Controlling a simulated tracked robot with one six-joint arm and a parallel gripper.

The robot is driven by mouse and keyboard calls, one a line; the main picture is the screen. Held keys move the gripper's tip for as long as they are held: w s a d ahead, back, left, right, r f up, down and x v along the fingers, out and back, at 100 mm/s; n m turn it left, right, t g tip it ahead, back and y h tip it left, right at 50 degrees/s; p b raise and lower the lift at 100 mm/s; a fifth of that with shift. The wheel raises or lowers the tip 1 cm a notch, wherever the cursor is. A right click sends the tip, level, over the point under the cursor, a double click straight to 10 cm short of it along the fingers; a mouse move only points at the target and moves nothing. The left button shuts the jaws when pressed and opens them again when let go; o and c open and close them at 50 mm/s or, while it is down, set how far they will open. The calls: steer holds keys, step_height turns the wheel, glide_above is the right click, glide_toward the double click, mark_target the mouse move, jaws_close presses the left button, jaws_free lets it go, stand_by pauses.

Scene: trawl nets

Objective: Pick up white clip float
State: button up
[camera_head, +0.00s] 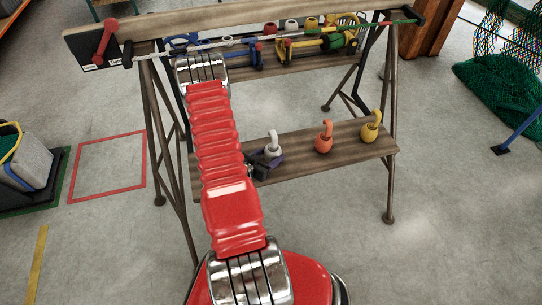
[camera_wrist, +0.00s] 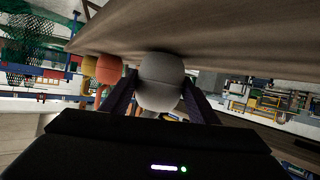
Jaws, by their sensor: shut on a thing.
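The white clip float (camera_head: 272,146) stands on the lower wooden shelf, with its hooked clip pointing up. In the wrist view the float (camera_wrist: 161,80) shows as a round grey-white ball between the two dark fingers. My gripper (camera_head: 268,160) reaches it from the left along the shelf. In the wrist view my gripper (camera_wrist: 160,100) is shut on the float, one finger on each side. The float's base looks to be touching the shelf or very near it; I cannot tell which. My red arm hides the left part of the shelf.
An orange clip float (camera_head: 323,137) and a yellow one (camera_head: 371,126) stand to the right on the lower shelf (camera_head: 345,150). The upper shelf holds several tools and fittings. Green netting (camera_head: 500,85) lies at the right. The floor in front is clear.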

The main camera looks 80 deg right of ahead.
mark_target(271, 147)
steer(key=shift+r, duration=4.8)
